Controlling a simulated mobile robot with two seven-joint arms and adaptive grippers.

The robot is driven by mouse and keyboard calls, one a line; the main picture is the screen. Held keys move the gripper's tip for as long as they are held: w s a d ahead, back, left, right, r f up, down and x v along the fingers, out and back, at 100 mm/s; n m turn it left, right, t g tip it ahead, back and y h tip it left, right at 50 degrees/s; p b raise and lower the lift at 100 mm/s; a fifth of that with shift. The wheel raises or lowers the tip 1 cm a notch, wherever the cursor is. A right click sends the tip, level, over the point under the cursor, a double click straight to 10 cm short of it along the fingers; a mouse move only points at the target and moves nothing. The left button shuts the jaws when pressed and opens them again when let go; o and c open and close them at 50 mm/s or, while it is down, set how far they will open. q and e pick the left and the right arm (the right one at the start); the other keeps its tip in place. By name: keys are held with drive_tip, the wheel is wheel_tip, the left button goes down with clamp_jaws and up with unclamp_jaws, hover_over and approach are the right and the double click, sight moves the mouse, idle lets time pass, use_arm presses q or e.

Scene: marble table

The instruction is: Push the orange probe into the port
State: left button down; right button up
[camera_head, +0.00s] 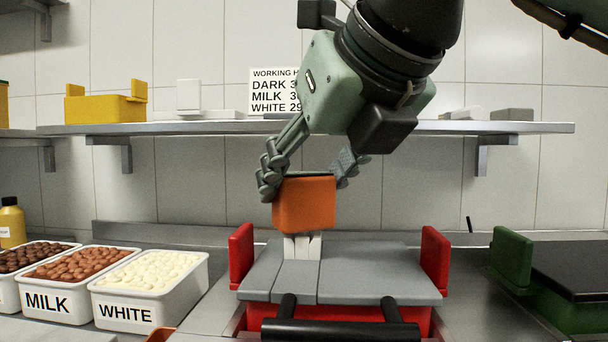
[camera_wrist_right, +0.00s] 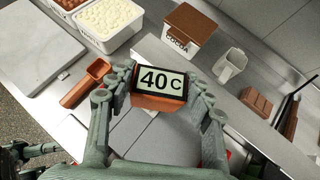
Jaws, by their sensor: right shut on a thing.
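The orange probe (camera_head: 304,207) is a boxy block with pale prongs (camera_head: 303,246) below it. It stands upright over the grey top (camera_head: 375,268) of a red unit (camera_head: 435,258). The prongs' lower ends meet the grey top in the picture; whether they touch or enter it I cannot tell. My right gripper (camera_head: 310,183) is shut on the probe from above, one finger on each side. In the right wrist view, the probe (camera_wrist_right: 158,103) shows a screen reading "40 C" between the fingers. No port opening is visible.
White bins of milk (camera_head: 75,285) and white (camera_head: 150,287) chocolate stand at left. A green unit (camera_head: 512,258) stands at right. A black bar (camera_head: 340,331) lies in front of the red unit. A metal shelf (camera_head: 200,129) runs behind. An orange scoop (camera_wrist_right: 86,84) lies beside the probe.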

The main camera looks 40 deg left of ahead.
drive_tip(key=shift+f, duration=0.25)
drive_tip(key=o, duration=1)
drive_tip(key=shift+o, duration=0.2)
drive_tip(key=v, duration=1.2)
